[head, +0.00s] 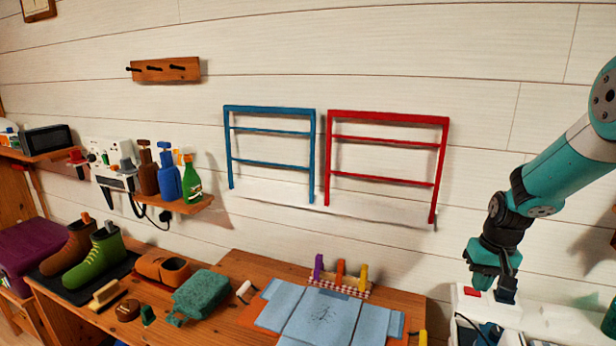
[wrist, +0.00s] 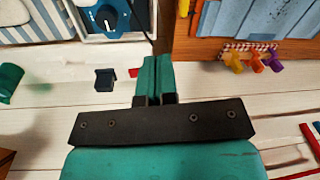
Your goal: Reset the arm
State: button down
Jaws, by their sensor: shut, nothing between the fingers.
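My gripper (head: 484,284) is at the right side of the head view, at the lower end of my teal and black arm. It points down above a white unit with a red part (head: 472,292) near the table's right end. In the wrist view my gripper (wrist: 152,62) shows its teal fingers pressed together, with nothing between them.
Blue (head: 270,107) and red (head: 388,114) racks hang on the wall. A shelf (head: 190,203) holds bottles. The air left of my arm is clear.

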jog(key=s+a+r+n+y+b, duration=0.1)
jog(key=s+a+r, duration=0.2)
jog(key=a, duration=0.3)
jog(key=s+a+r+n, duration=0.2)
jog(key=s+a+r, duration=0.1)
jog(key=a, duration=0.2)
jog(key=s+a+r+n+y+b, duration=0.1)
jog(key=s+a+r, duration=0.25)
jog(key=a, duration=0.25)
jog(key=s+a+r+n, duration=0.1)
jog(key=s+a+n, duration=0.1)
jog(key=s, duration=0.4)
jog(key=s+a+r+n+y+b, duration=0.1)
jog(key=s+a+n, duration=0.1)
jog(key=s+a, duration=0.2)
jog(key=s+a+r+n, duration=0.1)
jog(key=s+a, duration=0.2)
jog(key=s, duration=0.5)
jog(key=shift+s+a+r+n+g+b, duration=0.2)
jog(key=shift+a+r+n+g+b, duration=0.1)
jog(key=shift+a+r+n+b, duration=0.1)
